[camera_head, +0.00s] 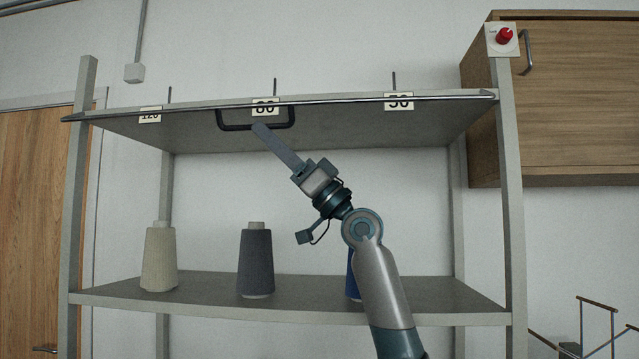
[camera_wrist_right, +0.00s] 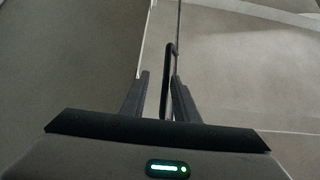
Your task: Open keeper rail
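A thin rail (camera_head: 330,101) runs along the front edge of the upper shelf; I take it as the keeper rail. A black U-shaped handle (camera_head: 234,128) hangs under it, left of centre, below the tag "80". My right gripper (camera_head: 262,127) reaches up from the lower right, its fingertips at the handle's lower bar. In the right wrist view, the fingers (camera_wrist_right: 160,80) are apart, with the black handle (camera_wrist_right: 168,75) between them. The handle lies close to the right-hand finger, with a gap on the other side; contact is unclear. My left gripper is not in view.
The lower shelf (camera_head: 210,296) holds a beige cone (camera_head: 158,258), a dark grey cone (camera_head: 256,262) and a blue cone (camera_head: 352,277) partly behind my right arm. A red button (camera_head: 504,36) sits on the right post. A wooden cabinet (camera_head: 570,100) hangs at the right.

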